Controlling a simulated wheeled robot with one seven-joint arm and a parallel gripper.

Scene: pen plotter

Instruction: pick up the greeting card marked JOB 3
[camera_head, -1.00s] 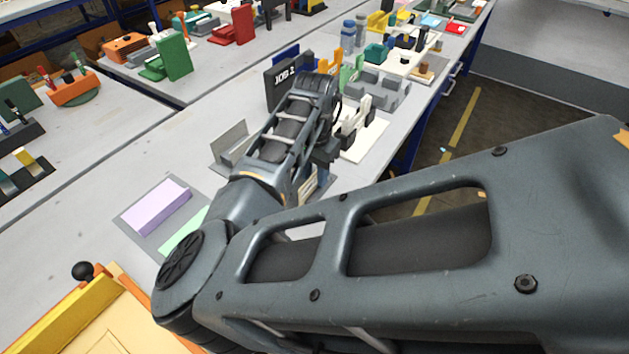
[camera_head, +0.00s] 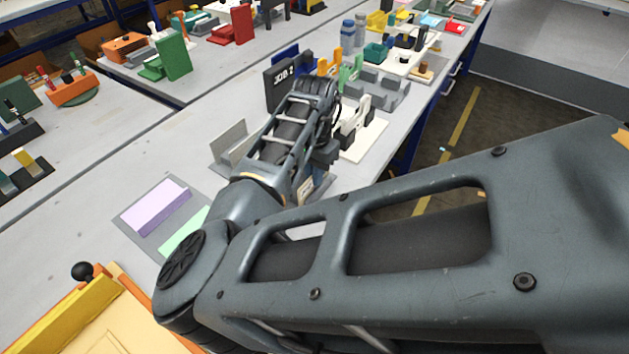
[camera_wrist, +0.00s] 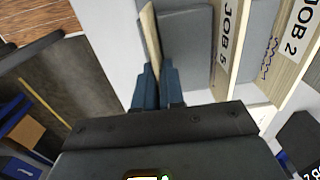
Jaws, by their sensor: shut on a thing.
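In the wrist view my gripper (camera_wrist: 157,78) has its two blue fingers shut on a thin cream card (camera_wrist: 150,38), which shows nearly edge-on. No marking on this card can be read. Beside it, to the right, is a pale strip lettered JOB and a number that looks like 5 (camera_wrist: 227,42). Further right is a strip marked JOB 2 (camera_wrist: 300,25), with a purple squiggle on the surface beside it. Grey panels lie between the strips.
In the head view a dark upright block marked JOB 2 (camera_head: 279,88) stands beyond my wrist. A grey angled holder (camera_head: 230,142) and a mat with lilac and green pieces (camera_head: 150,235) lie left of my arm. A white fixture (camera_head: 365,140) stands to the right, near the bench edge.

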